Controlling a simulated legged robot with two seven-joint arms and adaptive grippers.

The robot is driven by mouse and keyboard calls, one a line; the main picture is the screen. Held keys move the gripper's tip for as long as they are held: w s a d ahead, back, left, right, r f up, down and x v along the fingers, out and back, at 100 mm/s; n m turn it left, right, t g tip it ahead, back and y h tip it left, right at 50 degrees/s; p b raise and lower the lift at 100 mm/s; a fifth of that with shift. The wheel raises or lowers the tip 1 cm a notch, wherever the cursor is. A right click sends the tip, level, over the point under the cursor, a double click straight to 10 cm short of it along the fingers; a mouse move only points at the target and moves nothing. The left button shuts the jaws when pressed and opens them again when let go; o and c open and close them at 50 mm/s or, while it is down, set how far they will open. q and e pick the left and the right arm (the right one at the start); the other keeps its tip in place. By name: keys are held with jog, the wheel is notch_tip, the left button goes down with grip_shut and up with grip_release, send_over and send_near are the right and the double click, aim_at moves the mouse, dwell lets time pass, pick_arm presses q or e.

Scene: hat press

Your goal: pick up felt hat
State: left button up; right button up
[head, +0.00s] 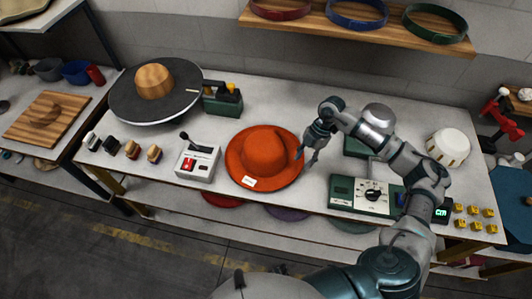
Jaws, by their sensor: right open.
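An orange-red felt hat (262,150) lies brim down on the middle of the white workbench (270,95), with a small white tag (249,182) on its front brim. My right gripper (307,160) is open and empty, its fingers pointing down at the right edge of the hat's brim. I cannot tell whether the fingers touch the brim. My left gripper is not in view.
A grey control box with a lever (198,162) stands left of the hat. A hat press with a wooden block (154,80) is at the back left. A green-and-white dial box (362,194) stands at the right. Hat bands (357,14) lie on the shelf above.

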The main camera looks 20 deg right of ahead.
send_over(291, 181)
jog(key=w+d, duration=0.1)
jog(key=d, duration=0.1)
jog(key=f, duration=0.5)
jog(key=shift+w+a, duration=0.15)
jog(key=shift+w, duration=0.05)
jog(key=shift+s+a+f, duration=0.1)
jog(key=shift+s+f, duration=0.05)
jog(key=shift+f, duration=0.05)
jog(key=x, duration=0.2)
jog(key=d+p+x, duration=0.1)
jog(key=x, duration=0.1)
jog(key=shift+s+a+f, duration=0.15)
jog(key=shift+f, duration=0.3)
jog(key=shift+a, duration=0.2)
jog(key=shift+c, duration=0.2)
jog(key=shift+a+r, duration=0.15)
grip_shut()
